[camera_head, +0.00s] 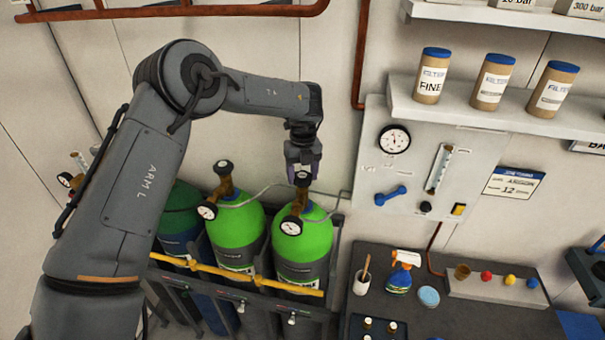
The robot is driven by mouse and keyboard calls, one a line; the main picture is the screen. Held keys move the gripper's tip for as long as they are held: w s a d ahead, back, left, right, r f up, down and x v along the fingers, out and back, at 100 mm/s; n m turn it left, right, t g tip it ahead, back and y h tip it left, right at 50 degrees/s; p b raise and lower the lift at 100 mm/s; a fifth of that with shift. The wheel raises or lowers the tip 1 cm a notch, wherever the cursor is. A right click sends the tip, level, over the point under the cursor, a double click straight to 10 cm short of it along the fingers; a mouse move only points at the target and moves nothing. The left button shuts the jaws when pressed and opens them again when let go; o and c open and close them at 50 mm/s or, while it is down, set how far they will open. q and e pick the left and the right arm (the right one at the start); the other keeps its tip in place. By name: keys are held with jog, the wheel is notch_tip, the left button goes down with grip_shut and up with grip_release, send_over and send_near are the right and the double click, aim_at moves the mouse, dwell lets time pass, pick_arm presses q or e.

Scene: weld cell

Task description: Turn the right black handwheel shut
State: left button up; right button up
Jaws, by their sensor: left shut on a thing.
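Two bright green gas cylinders stand side by side in a rack, the left cylinder (236,222) and the right cylinder (301,240). Each has a brass valve with a gauge and a black handwheel on top. The right black handwheel (302,180) is at the fingertips of my left gripper (303,172), which points down from above and is shut on it. The fingers hide part of the wheel. The left black handwheel (225,167) is clear of the gripper. My right gripper is not in view.
A darker green cylinder (181,208) is partly behind my left arm. A yellow bar (236,274) runs across the cylinders. A wall panel (372,150) with a gauge is to the right, above a dark bench (455,322) with a spray bottle (401,271). Thin grey tubing runs behind the valves.

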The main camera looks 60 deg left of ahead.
aim_at(303, 175)
pick_arm(q)
jog(key=shift+r+m, duration=0.1)
jog(key=shift+m, duration=0.2)
jog(key=o, duration=1.1)
jog(key=shift+c, duration=0.2)
jog(key=shift+r, duration=0.1)
jog(key=shift+r, duration=0.3)
notch_tip(303, 175, up, 8)
jog(key=shift+r+p, duration=0.15)
jog(key=shift+p, duration=0.5)
jog(key=shift+r+p, duration=0.3)
jog(key=shift+r, duration=0.5)
jog(key=shift+d+r, duration=0.1)
jog(key=shift+d, duration=0.05)
